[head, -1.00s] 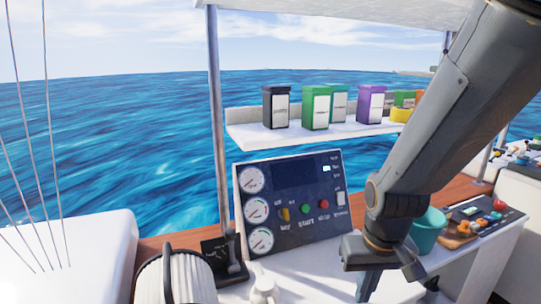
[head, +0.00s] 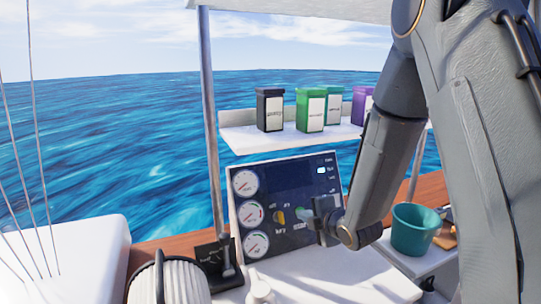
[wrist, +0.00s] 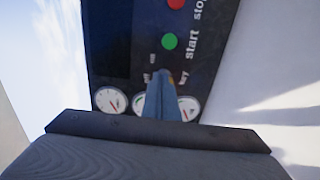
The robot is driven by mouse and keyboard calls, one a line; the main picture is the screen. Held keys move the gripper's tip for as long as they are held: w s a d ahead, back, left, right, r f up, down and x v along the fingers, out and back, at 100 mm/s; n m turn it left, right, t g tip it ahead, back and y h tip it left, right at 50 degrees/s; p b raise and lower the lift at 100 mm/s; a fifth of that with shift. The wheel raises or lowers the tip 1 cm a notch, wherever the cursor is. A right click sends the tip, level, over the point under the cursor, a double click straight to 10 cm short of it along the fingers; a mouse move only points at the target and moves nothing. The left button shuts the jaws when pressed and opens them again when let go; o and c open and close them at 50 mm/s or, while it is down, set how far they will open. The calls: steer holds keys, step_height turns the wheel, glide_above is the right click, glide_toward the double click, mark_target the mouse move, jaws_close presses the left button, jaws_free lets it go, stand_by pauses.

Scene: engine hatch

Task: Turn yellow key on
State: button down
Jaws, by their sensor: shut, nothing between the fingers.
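The yellow key (head: 279,216) sits on the dark control panel (head: 285,178), between the gauges and my gripper. In the wrist view only a bit of the yellow key (wrist: 169,75) shows past the fingertips, between the "on"/"off" and "key" labels. My gripper (head: 305,216) is shut and empty, in front of the panel just right of the key in the head view. In the wrist view the shut fingers (wrist: 160,98) point at the key and cover most of it. I cannot tell whether they touch it.
The green start button (wrist: 169,41) and red stop button (wrist: 175,4) are beside the key; my arm hides them in the head view. Three gauges (head: 250,213) line the panel's left edge. A black lever (head: 226,255) stands lower left, a teal bucket (head: 414,232) right.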

steer(key=b+x, duration=0.3)
steer(key=x, duration=0.4)
steer(key=shift+s+a+f+b, duration=0.15)
steer(key=shift+s+a+b, duration=0.2)
steer(key=shift+a+b, duration=0.15)
stand_by(1.5)
steer(key=shift+s+d+f+b, duration=0.15)
steer(key=shift+f+b, duration=0.35)
steer(key=shift+b, duration=0.3)
steer(key=shift+s+f+b, duration=0.25)
steer(key=shift+f+b, duration=0.2)
steer(key=shift+b, duration=0.4)
steer(key=shift+d, duration=0.1)
stand_by(0.4)
steer(key=shift+d+p+v, duration=0.15)
steer(key=shift+p+v, duration=0.25)
steer(key=shift+v, duration=1.1)
steer(key=shift+d+p+v, duration=0.15)
steer(key=shift+p+v, duration=0.25)
steer(key=shift+v, duration=1.05)
steer(key=shift+f, duration=0.1)
